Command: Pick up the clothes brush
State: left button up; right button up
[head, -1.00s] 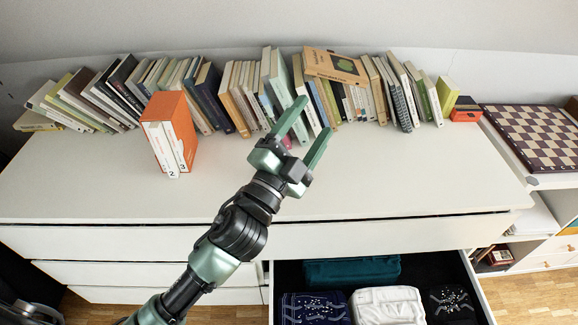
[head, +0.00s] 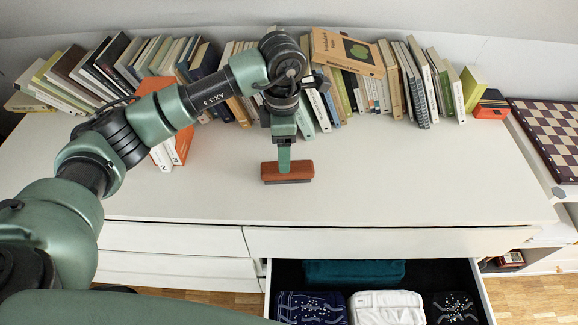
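The clothes brush (head: 300,172) has a reddish-brown wooden back and a grey underside. It appears level on the white dresser top, near its middle; a small gap below cannot be ruled out. My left gripper (head: 284,169) points down at the brush, with one green finger in front of the middle of its back. The other finger is hidden, so I cannot tell whether the fingers are closed on the brush. My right gripper is not in view.
A row of books (head: 350,95) lines the back of the dresser top (head: 420,180). An orange box file (head: 183,145) stands left, partly behind my arm. A chessboard (head: 550,135) lies at the far right. Below, an open drawer (head: 480,290) holds folded clothes. The right dresser top is clear.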

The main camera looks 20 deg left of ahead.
pick_arm(q)
jog(key=f, duration=0.2)
jog(key=f+p, duration=0.1)
jog(key=f, duration=0.1)
jog(key=d+f, duration=0.1)
jog(key=f, duration=0.2)
jog(key=shift+s, duration=0.15)
grip_shut()
notch_tip(320, 180, up, 20)
jog(key=b, duration=0.1)
dwell(0.4)
